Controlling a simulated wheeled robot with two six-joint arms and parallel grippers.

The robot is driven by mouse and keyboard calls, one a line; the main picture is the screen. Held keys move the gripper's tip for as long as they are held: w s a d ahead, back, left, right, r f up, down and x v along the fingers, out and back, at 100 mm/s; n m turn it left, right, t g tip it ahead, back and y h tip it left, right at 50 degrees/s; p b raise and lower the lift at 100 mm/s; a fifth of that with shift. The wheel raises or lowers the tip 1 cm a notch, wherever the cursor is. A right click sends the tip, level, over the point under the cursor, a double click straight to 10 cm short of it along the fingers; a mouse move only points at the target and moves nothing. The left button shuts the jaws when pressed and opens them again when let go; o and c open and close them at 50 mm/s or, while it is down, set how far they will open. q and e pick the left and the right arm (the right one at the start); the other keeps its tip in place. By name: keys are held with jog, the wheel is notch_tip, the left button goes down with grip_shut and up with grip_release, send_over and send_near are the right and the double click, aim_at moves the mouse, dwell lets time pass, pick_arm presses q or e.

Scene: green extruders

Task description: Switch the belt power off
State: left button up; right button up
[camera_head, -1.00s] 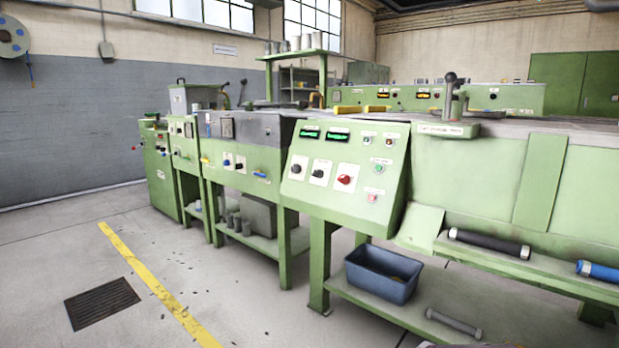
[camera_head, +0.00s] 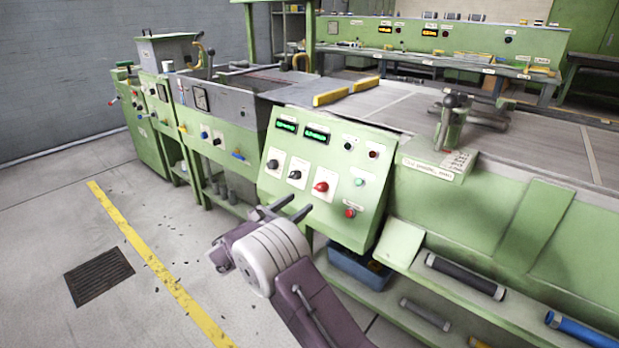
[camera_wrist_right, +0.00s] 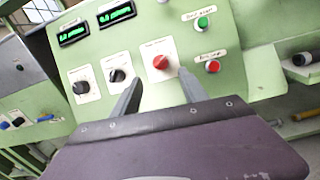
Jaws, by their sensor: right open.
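The sloped green control panel (camera_head: 330,165) carries two lit green displays, two black knobs, a red knob (camera_head: 321,187), a green button (camera_head: 359,182) and a red button (camera_head: 350,213). In the right wrist view the red knob (camera_wrist_right: 161,62) sits on a white plate, between and beyond my fingertips. The black knobs (camera_wrist_right: 117,75) are to its left, and the green button (camera_wrist_right: 203,22) and red button (camera_wrist_right: 212,66) to its right. My right gripper (camera_head: 296,205) is open and empty, in front of the panel's lower part; it also shows in the wrist view (camera_wrist_right: 160,82). The labels are unreadable. My left gripper is out of view.
A lever with a black ball top (camera_head: 455,102) stands on the ledge right of the panel. Dark and blue rollers (camera_head: 465,277) lie on the lower ledge. Open floor is at left.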

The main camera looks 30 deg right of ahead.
aim_at(319, 189)
jog(key=b+x, duration=0.1)
jog(key=x, duration=0.1)
jog(key=b+x, duration=0.1)
jog(key=x, duration=0.2)
jog(key=b+x, duration=0.1)
jog(key=x, duration=0.2)
jog(key=shift+d+f+b, duration=0.1)
jog(key=shift+f+b, duration=0.2)
jog(key=shift+b, duration=0.1)
jog(key=shift+w+d+r, duration=0.15)
jog(key=shift+w+d, duration=0.05)
jog(key=shift+d, duration=0.3)
grip_shut()
